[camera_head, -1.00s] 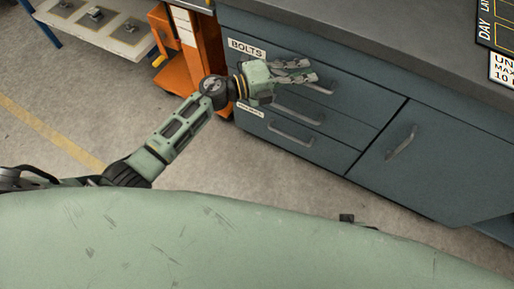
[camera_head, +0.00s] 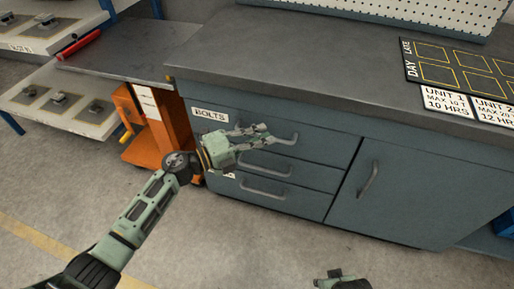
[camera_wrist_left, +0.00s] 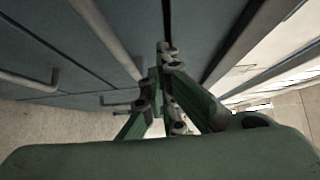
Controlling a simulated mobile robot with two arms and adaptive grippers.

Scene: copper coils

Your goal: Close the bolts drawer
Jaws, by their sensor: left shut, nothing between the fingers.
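The bolts drawer (camera_head: 322,146) is the top drawer of the blue-grey cabinet. Its BOLTS label (camera_head: 210,115) is at its upper left. Its front looks flush with the cabinet in the head view; a small gap cannot be ruled out. My left gripper (camera_head: 265,133) is shut and empty, in front of the drawer close to its handle (camera_head: 289,140), which it partly hides. Whether the fingers touch the front cannot be told. In the left wrist view the closed fingers (camera_wrist_left: 163,52) point at the drawer fronts.
Two lower drawers with bar handles (camera_head: 265,168) (camera_head: 263,190) lie below, and a cabinet door (camera_head: 410,195) is to the right. The grey countertop (camera_head: 290,65) is above. An orange stand (camera_head: 160,140) is close on the left. Floor in front is clear.

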